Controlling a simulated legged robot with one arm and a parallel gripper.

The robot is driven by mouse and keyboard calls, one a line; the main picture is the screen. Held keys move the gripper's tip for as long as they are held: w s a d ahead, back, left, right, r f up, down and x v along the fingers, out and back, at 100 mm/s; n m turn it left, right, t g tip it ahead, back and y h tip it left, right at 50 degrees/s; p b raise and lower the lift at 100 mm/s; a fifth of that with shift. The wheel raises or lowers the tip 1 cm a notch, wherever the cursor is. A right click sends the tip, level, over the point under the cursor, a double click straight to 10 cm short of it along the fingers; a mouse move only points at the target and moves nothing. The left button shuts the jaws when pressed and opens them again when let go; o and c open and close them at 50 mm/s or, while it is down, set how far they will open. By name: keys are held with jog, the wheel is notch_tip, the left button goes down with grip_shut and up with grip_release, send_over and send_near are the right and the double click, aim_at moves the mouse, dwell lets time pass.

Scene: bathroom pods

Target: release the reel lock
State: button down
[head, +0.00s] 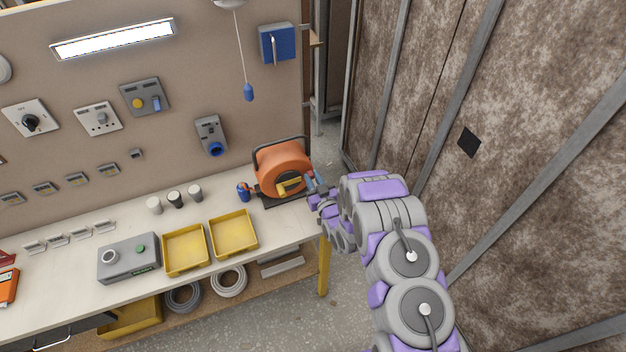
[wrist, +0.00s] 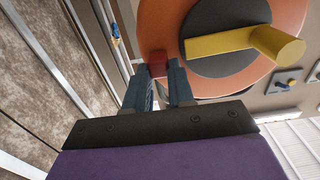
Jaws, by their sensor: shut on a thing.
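The orange cable reel (head: 278,160) stands on a dark base at the right end of the workbench. In the wrist view the reel (wrist: 292,28) fills the upper right, with a dark hub and a yellow crank (wrist: 243,43). A small red block (wrist: 158,62), which looks like the reel lock, sits at the reel's rim. My gripper (wrist: 158,72) is shut on this red block, with one finger on each side. In the head view my gripper (head: 313,183) is at the right side of the reel, and the red block cannot be made out there.
The workbench (head: 130,233) holds yellow trays (head: 185,268), several cups and a grey control box (head: 128,259). A blue-and-red item (head: 243,192) stands left of the reel. A panel with switches and sockets rises behind. Bare floor (head: 285,310) lies in front; a brown wall stands at right.

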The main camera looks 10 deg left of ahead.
jog(key=shift+w+r, duration=0.1)
jog(key=shift+r, duration=1.3)
jog(key=c, duration=1)
grip_release()
jog(key=shift+o, duration=0.2)
jog(key=b+v, duration=0.2)
jog(key=v, duration=1.5)
jog(key=shift+s, duration=0.2)
jog(key=shift+f, duration=0.1)
